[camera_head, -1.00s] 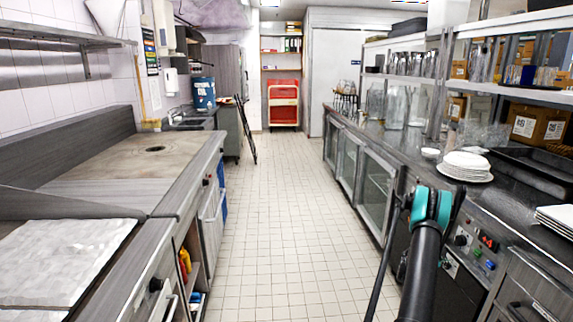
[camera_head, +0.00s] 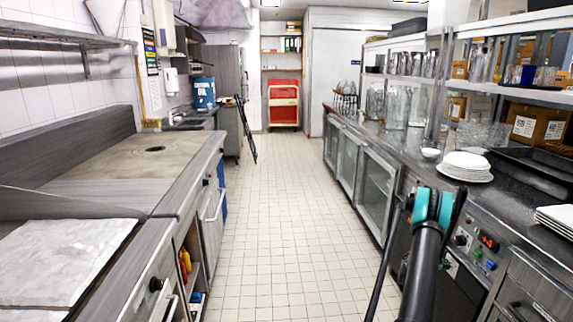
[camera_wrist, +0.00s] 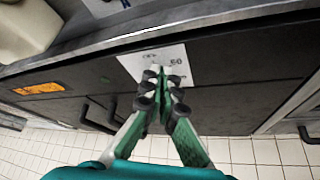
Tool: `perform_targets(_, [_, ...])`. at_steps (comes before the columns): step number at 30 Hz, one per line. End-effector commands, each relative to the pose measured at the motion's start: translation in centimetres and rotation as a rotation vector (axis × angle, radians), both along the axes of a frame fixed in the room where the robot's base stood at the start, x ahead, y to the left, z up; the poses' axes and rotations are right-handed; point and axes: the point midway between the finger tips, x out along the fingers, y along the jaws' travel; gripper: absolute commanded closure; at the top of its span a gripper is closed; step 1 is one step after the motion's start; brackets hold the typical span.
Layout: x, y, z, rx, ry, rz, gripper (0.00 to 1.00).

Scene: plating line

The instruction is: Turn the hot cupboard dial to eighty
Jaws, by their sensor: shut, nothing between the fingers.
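In the wrist view a white dial plate (camera_wrist: 172,62) with printed marks, one reading 60, is on the dark cupboard front below the counter edge. My gripper (camera_wrist: 161,82) is right in front of this plate, its fingers shut and empty. The fingertips cover the plate's middle, so the dial knob and its setting cannot be made out, nor whether the fingers touch it. In the head view my arm (camera_head: 427,245) reaches to the right-hand counter and hides the gripper. A black knob (camera_head: 461,240) shows on the control panel right of my arm.
The panel also has a red display (camera_head: 488,242) and coloured buttons. Stacked white plates (camera_head: 465,165) and a black tray (camera_head: 535,170) stand on the counter above. Dark handles (camera_wrist: 95,115) show on the cupboard front. The tiled aisle (camera_head: 265,220) is clear.

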Motion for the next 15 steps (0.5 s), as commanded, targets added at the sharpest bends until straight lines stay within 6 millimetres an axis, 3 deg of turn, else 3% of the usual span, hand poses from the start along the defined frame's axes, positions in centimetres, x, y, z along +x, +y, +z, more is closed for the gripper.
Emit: perform_targets(15, [-0.89,-0.08,-0.8,0.0,0.0,0.0,1.0])
